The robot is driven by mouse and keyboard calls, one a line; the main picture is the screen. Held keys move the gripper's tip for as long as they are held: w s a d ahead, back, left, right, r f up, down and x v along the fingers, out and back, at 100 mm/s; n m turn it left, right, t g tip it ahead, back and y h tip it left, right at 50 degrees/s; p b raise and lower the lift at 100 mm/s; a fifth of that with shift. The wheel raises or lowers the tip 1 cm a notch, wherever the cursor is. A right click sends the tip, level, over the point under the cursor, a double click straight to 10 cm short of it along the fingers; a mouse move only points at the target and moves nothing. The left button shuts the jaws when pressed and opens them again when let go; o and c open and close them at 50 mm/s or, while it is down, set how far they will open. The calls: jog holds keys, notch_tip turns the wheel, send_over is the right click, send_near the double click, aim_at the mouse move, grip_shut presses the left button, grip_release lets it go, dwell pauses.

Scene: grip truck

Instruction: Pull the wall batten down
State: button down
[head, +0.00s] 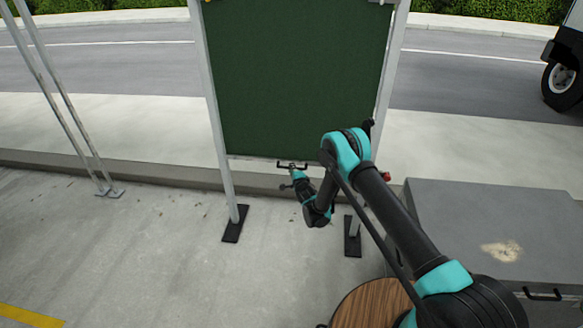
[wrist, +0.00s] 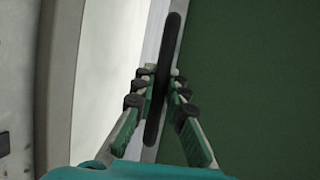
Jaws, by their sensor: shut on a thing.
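A dark green sheet (head: 298,75) hangs between two pale upright posts in the head view. A thin pale batten (head: 246,157) runs along its lower edge; in the wrist view it is a light strip (wrist: 155,35) beside the green sheet (wrist: 255,75). A black bar handle (wrist: 172,38) sits on the batten. My gripper (wrist: 161,82) is shut on the middle of the handle, one finger on each side. In the head view my gripper (head: 292,170) is small at the batten's middle, and the handle is partly hidden.
Black feet (head: 235,224) carry the posts on the concrete. A grey block (head: 500,225) stands at right, and a round wooden top (head: 365,305) is at the lower middle. Thin poles (head: 75,115) stand at left. A truck wheel (head: 562,83) shows at upper right.

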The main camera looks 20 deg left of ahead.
jog(key=shift+s+f, duration=0.1)
jog(key=shift+f, duration=0.2)
jog(key=c, duration=1.5)
grip_release()
jog(key=shift+c, duration=0.2)
notch_tip(320, 180, up, 10)
jog(key=shift+r, duration=0.1)
